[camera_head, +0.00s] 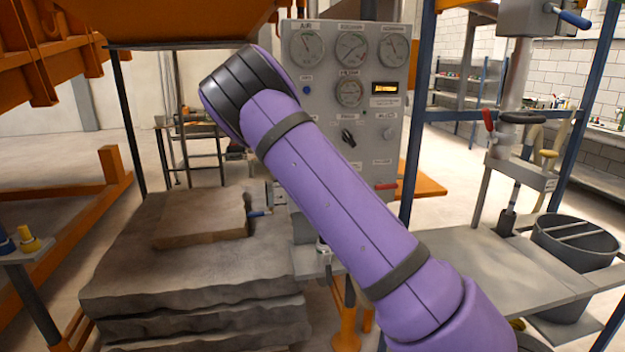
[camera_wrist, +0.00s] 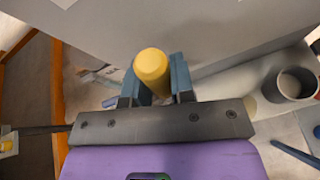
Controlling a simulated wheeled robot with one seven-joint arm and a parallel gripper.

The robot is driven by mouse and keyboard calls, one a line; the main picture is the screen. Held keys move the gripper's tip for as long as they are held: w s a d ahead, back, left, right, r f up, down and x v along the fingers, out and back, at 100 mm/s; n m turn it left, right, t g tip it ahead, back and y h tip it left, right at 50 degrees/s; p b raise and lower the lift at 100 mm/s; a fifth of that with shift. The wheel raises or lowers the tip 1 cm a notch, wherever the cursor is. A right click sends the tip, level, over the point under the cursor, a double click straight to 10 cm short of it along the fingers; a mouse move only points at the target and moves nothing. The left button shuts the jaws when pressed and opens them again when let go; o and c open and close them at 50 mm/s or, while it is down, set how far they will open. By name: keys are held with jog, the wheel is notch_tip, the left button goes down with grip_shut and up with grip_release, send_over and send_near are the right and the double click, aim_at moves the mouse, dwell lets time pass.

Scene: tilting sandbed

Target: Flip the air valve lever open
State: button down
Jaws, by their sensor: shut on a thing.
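In the wrist view, a rounded yellow lever end (camera_wrist: 153,68) sits between the two dark fingers of my gripper (camera_wrist: 156,84). The fingers are shut on it, one on each side. Its base is hidden, so its angle is hard to tell. I take it for the air valve lever, but no label shows beside it. In the head view, my purple arm covers the gripper and this lever. The grey gauge panel (camera_head: 346,105), marked "AIR" at its upper left, stands behind my arm.
Stacked stone slabs (camera_head: 185,285) lie left of my arm. A blue-handled lever (camera_head: 260,212) is beside them, and a red lever (camera_head: 386,186) is low on the panel. A grey worktop (camera_head: 500,265) and a dark bin (camera_head: 575,245) stand at right. In the wrist view, a grey pipe opening (camera_wrist: 297,84) is at right.

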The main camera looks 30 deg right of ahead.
jog(key=shift+w+a+n+h, duration=0.2)
jog(key=shift+a+n+h, duration=0.3)
jog(key=shift+a+n, duration=0.3)
jog(key=c, duration=1)
grip_release()
jog(key=v, duration=1)
jog(key=shift+s+a+r, duration=0.2)
jog(key=shift+s+a, duration=0.05)
